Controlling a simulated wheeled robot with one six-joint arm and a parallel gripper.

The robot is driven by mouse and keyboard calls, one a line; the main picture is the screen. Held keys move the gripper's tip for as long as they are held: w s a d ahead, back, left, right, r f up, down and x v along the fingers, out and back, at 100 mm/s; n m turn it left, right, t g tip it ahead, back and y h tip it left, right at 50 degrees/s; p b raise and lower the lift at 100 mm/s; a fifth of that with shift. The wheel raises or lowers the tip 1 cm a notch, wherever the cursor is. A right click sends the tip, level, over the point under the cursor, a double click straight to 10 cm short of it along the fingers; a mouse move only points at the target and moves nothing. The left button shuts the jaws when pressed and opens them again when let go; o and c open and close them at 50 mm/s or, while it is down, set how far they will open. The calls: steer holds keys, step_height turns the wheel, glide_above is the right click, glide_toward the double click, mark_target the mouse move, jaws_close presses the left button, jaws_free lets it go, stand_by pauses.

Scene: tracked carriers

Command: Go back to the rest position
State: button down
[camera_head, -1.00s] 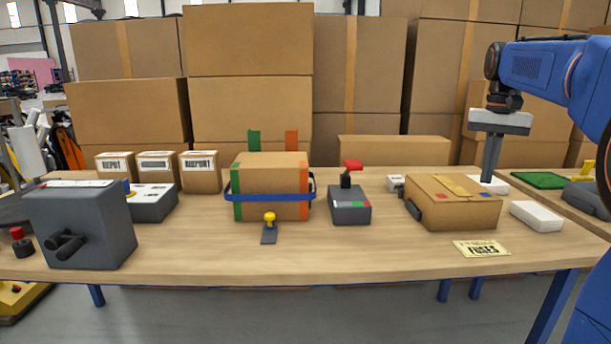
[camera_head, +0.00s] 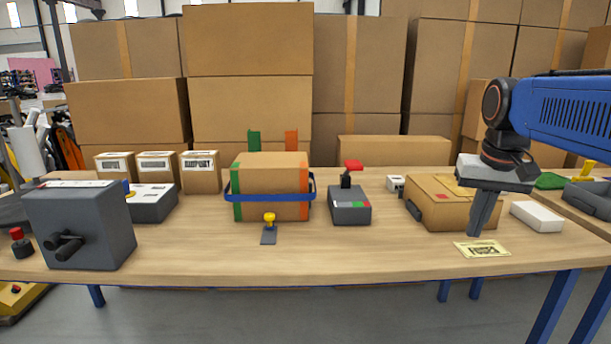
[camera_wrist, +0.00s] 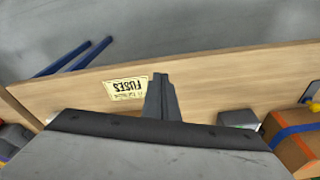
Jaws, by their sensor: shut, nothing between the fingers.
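My gripper (camera_head: 474,234) is at the right of the head view, in front of the right part of a brown cardboard box (camera_head: 437,221) and partly hiding it. Its fingers point down and are together, with nothing between them. The fingertips appear just above the yellow FUSES label (camera_head: 482,249) near the table's front edge.
The wooden table (camera_head: 350,262) also bears a box with a blue strap (camera_head: 270,197), a grey device with a red switch (camera_head: 349,206), a white block (camera_head: 537,216) and a dark grey crank box (camera_head: 85,225). The front middle strip is clear.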

steer(key=s+a+f+n+t, duration=0.1)
steer(key=s+a+f, duration=0.2)
steer(key=s+f, duration=0.5)
steer(key=s+a+f+n+t, duration=0.1)
steer(key=s+a+f+n, duration=0.1)
steer(key=s+f, duration=0.6)
steer(key=shift+s+a+f+t, duration=0.3)
steer(key=shift+s+a+f, duration=0.1)
steer(key=shift+a+f, duration=0.2)
